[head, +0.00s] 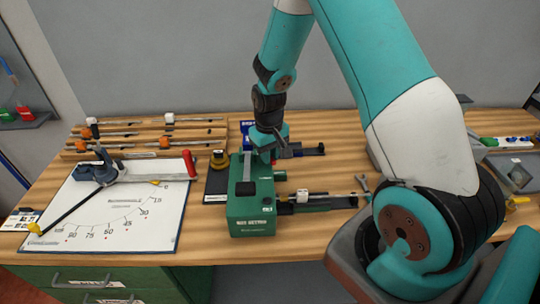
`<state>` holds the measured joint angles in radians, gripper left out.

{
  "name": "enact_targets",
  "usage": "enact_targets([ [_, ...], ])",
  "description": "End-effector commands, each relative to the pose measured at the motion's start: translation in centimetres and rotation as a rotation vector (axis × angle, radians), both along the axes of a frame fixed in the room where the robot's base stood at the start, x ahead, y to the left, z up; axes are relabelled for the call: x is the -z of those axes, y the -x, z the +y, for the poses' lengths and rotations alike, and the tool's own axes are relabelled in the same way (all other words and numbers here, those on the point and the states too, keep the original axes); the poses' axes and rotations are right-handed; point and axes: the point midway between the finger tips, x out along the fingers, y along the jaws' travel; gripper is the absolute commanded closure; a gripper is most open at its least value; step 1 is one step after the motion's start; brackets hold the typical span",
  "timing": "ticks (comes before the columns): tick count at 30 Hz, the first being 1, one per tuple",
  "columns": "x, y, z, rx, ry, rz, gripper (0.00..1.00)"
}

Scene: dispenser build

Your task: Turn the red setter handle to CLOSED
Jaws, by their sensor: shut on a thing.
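A green box (251,212) with a white label on its front, partly legible as ending in "SETTER", stands near the front edge of the bench. My gripper (267,154) points down at the back right of this box and is shut on a small part there. No CLOSED mark is legible. A separate upright red grip (189,163) stands at the end of a metal arm on the white scale board, left of the box.
The white board (150,205) with an angle scale fills the bench's left side. A wooden rack (140,132) stands behind it. Bench front is clear.

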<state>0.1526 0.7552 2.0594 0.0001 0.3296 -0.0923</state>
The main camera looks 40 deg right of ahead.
Motion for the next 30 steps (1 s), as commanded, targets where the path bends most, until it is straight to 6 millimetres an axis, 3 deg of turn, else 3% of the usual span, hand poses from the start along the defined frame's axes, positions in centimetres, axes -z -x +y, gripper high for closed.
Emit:
enact_targets([
  [15,-0.09,-0.56,0.90,0.412,0.000,-0.010,1.00],
  [30,-0.24,-0.82,1.13,0.548,-0.001,-0.014,1.00],
])
